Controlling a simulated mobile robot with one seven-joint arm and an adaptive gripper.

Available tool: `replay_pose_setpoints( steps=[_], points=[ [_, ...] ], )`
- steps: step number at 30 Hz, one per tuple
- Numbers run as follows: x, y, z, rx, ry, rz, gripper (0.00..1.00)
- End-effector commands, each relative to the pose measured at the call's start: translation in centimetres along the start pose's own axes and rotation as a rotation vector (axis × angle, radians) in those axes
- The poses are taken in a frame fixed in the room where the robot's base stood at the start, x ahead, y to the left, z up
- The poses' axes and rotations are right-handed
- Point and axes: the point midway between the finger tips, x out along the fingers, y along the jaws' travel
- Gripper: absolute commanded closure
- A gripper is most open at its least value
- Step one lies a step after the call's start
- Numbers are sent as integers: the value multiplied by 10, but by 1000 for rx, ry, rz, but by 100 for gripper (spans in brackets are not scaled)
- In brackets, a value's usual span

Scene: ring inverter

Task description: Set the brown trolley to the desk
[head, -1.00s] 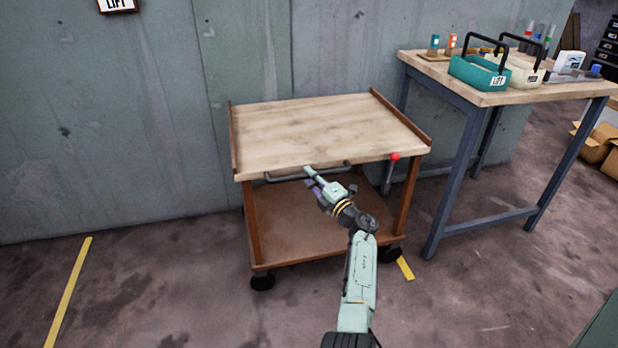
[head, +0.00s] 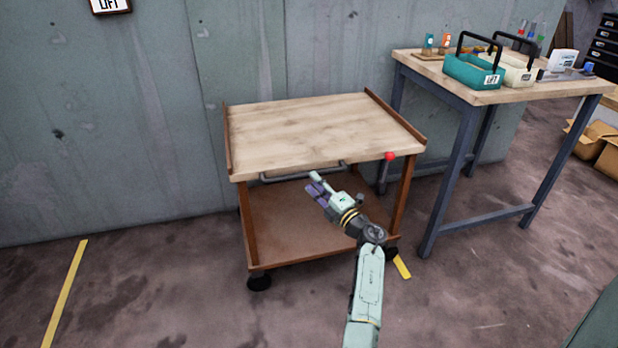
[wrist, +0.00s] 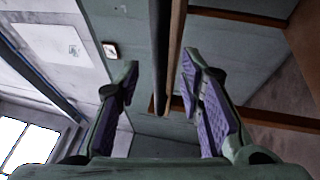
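The brown trolley (head: 320,232) stands against the wall, with a pale wooden top (head: 310,130), raised brown side edges and black casters. A grey bar handle (head: 275,179) runs along its front below the top. A lever with a red knob (head: 390,156) is at its front right corner. The desk (head: 500,97), with a wooden top and blue-grey legs, stands to the right, a gap away. My gripper (head: 316,186) is in front of and slightly below the handle. In the wrist view my gripper (wrist: 160,85) has its purple-padded fingers apart, with a dark bar (wrist: 161,50) showing between and beyond them.
A teal caddy (head: 472,72), a cream caddy (head: 517,72) and small bottles stand on the desk. Yellow floor marks lie left of the trolley (head: 65,292) and by its right front caster (head: 402,267). Cardboard boxes (head: 600,150) are at far right. Floor in front is clear.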

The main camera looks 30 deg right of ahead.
Motion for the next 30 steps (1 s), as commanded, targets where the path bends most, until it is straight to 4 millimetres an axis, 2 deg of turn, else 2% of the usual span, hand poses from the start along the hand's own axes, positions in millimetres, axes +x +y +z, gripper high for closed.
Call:
replay_pose_setpoints(
  steps=[1,6,12,17,30],
  points=[
    [-13,0,1,-1,-4,1,65],
    [-48,0,1,0,-4,1,65],
    [-71,0,0,-1,-1,0,65],
    [-77,0,0,1,0,0,65],
    [-76,0,0,0,0,0,65]
  ],
)
